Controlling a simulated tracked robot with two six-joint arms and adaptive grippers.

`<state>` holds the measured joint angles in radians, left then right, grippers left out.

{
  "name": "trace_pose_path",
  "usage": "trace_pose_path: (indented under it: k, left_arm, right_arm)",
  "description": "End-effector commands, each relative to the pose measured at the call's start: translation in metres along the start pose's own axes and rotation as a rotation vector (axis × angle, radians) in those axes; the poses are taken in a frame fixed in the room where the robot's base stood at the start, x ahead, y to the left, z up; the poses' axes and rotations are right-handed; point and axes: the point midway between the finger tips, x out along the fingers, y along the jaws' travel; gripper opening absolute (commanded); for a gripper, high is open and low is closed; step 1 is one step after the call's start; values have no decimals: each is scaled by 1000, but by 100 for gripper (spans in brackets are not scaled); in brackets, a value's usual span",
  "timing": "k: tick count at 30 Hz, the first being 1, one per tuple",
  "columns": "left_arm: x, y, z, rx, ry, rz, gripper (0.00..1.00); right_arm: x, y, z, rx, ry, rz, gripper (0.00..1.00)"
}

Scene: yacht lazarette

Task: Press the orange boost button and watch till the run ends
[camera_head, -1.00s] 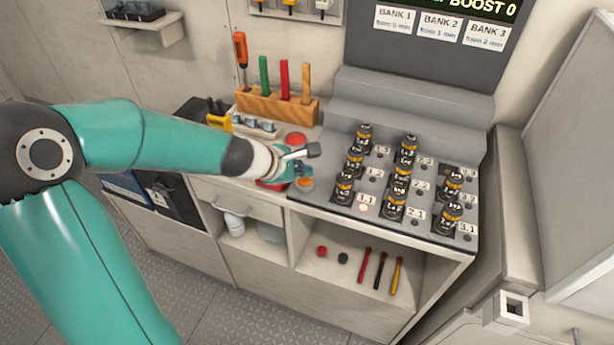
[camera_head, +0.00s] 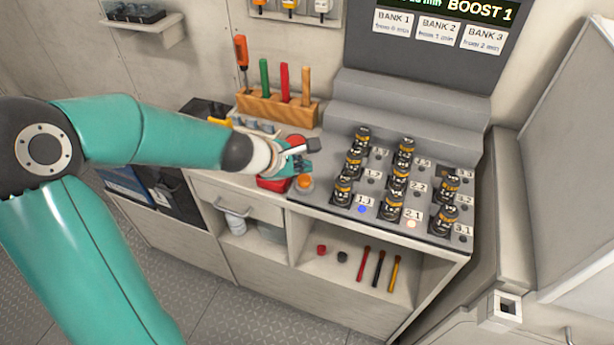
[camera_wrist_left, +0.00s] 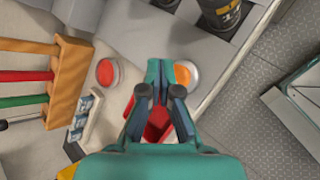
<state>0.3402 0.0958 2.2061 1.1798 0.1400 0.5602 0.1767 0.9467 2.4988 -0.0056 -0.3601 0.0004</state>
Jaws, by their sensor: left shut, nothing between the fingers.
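The orange boost button (camera_head: 304,182) sits in a grey ring at the left front corner of the grey bank panel (camera_head: 330,190). It also shows in the left wrist view (camera_wrist_left: 183,75). My left gripper (camera_head: 304,168) is shut and empty, its tips just behind and above the button, apart from it in the head view. In the wrist view the closed tips (camera_wrist_left: 160,70) lie beside the button. The display (camera_head: 470,10) reads BOOST 1. A lamp by 1.1 (camera_head: 361,209) glows blue and one by 2.1 (camera_head: 411,224) glows pale. My right gripper is out of view.
Several black cylinders with orange bands (camera_head: 390,205) stand in the panel. A red button (camera_wrist_left: 107,72) and a red object (camera_head: 274,184) are close to my left gripper. A wooden rack (camera_head: 277,106) holds coloured-handled tools behind. Shelves are below.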

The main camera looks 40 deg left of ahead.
Motion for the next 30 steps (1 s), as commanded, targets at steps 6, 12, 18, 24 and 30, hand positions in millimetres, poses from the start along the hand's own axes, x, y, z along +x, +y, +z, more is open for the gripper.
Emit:
trace_pose_path:
  k: [6, 12, 18, 24, 30]
  left_arm:
    - [-19, 14, 14, 0, 0, 1, 0]
    - [-31, 22, 22, 0, 0, 1, 0]
    - [-31, 23, 22, 0, 0, 1, 0]
    - [-31, 22, 22, 0, 0, 1, 0]
    - [-31, 22, 22, 0, 0, 1, 0]
  right_arm:
    - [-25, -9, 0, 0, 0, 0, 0]
    - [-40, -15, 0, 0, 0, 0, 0]
    - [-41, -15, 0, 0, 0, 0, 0]
    - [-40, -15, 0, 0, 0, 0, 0]
    - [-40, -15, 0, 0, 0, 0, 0]
